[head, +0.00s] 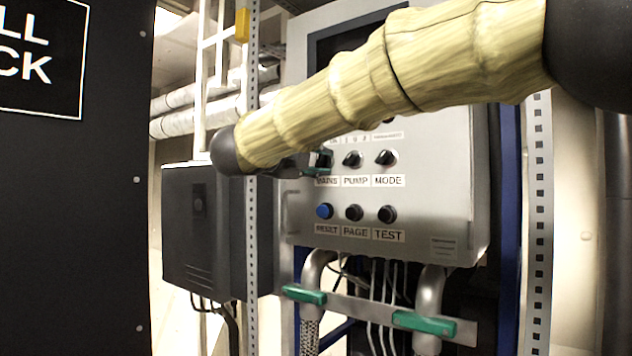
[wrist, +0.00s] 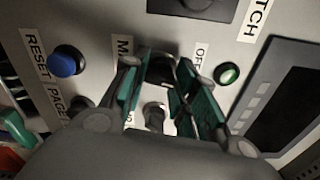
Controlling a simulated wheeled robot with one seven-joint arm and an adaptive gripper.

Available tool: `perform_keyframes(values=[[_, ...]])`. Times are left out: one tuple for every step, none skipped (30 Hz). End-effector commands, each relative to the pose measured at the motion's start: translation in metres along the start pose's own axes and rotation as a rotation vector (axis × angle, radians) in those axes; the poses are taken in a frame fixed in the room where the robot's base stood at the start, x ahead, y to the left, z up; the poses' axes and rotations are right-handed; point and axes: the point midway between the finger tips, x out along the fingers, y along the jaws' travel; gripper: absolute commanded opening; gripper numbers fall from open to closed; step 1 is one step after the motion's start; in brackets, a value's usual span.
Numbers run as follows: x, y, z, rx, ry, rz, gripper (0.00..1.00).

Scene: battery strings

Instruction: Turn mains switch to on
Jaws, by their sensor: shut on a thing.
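The mains switch (head: 322,158) is a dark knob above the MAINS label at the left of the switch row on a grey control box (head: 440,180). In the head view my gripper (head: 315,168) reaches it from the left, and my arm crosses in front of the box's upper part. In the wrist view the green-padded fingers of my gripper (wrist: 162,78) stand on both sides of the dark mains knob (wrist: 161,67) and are shut on it. Fingers partly cover the knob and its label, so I cannot tell where its pointer stands. An OFF label (wrist: 201,60) shows beside the right finger.
The pump (head: 352,158) and mode (head: 384,157) knobs sit close to the right. A green button (wrist: 228,73) is near the right finger. A perforated post (head: 252,200) stands left.

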Motion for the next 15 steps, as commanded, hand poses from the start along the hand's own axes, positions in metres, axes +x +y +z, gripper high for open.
perform_keyframes(values=[[0.0002,0.0081,-0.0017,0.035,0.000,0.000,0.04],[0.0002,0.0080,-0.0017,0.058,0.000,0.000,0.04],[0.0004,0.0079,-0.0018,0.087,0.001,0.000,0.04],[0.0006,0.0081,-0.0020,0.109,0.001,0.000,0.04],[0.0007,0.0081,-0.0021,0.132,0.001,0.000,0.04],[0.0009,0.0079,-0.0021,0.162,0.002,0.000,0.04],[0.0007,0.0081,-0.0021,0.185,0.001,0.000,0.04],[0.0007,0.0082,-0.0020,0.206,0.001,0.001,0.04],[0.0009,0.0079,-0.0020,0.238,0.002,0.000,0.04],[0.0010,0.0079,-0.0020,0.259,0.002,0.000,0.04],[0.0009,0.0080,-0.0020,0.281,0.002,0.000,0.04],[0.0008,0.0076,-0.0018,0.310,0.001,0.001,0.04],[0.0006,0.0074,-0.0016,0.332,0.001,0.001,0.04],[0.0005,0.0074,-0.0015,0.352,0.001,0.001,0.04],[0.0005,0.0071,-0.0015,0.378,0.001,0.001,0.04]])
